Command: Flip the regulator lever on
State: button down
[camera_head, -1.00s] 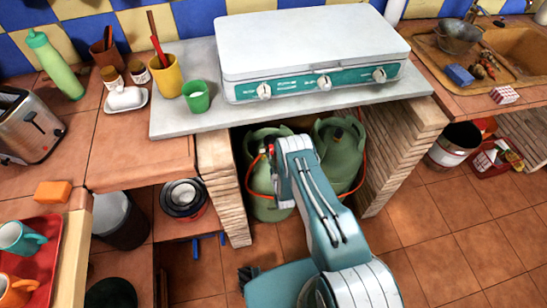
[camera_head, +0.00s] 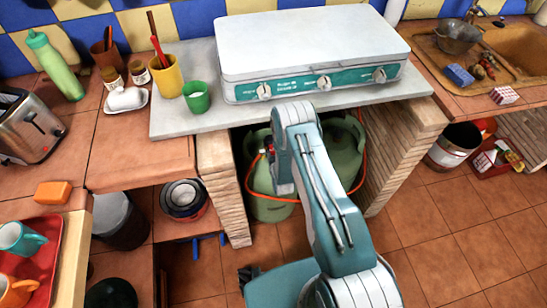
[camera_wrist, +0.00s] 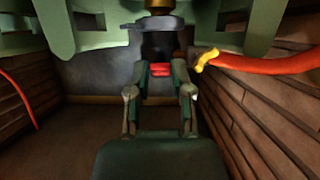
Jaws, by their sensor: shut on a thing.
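In the wrist view the regulator (camera_wrist: 160,45) is a dark body under a brass fitting at the bottle's top. Its small red lever (camera_wrist: 160,70) faces me. My gripper (camera_wrist: 160,76) has its two fingers on either side of the lever, closed on it; the exact contact is hard to see in the dark. In the head view a bit of red at the regulator (camera_head: 271,146) shows beside my arm, by the left green gas bottle (camera_head: 268,208). My arm hides the gripper there.
An orange hose (camera_wrist: 265,64) with a yellow clamp (camera_wrist: 207,59) runs right of the regulator. The bottle's green collar (camera_wrist: 85,30) hangs close above my gripper. Brick walls (camera_head: 398,150) close the niche at both sides, under the counter slab (camera_head: 175,110) with the stove (camera_head: 310,50).

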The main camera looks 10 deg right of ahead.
jog(key=shift+w+a+r+g, duration=0.1)
jog(key=shift+r+g, duration=0.4)
jog(key=shift+g, duration=0.6)
jog(key=shift+d+r+g, duration=0.1)
jog(key=shift+r+g, duration=0.35)
jog(key=shift+g, duration=0.65)
jog(key=shift+w+a+r+g, duration=0.1)
jog(key=shift+r+g, duration=0.4)
jog(key=shift+g, duration=0.6)
jog(key=c, duration=0.8)
grip_release()
jog(key=shift+r, duration=0.1)
jog(key=v, duration=1.1)
jog(key=shift+r, duration=0.35)
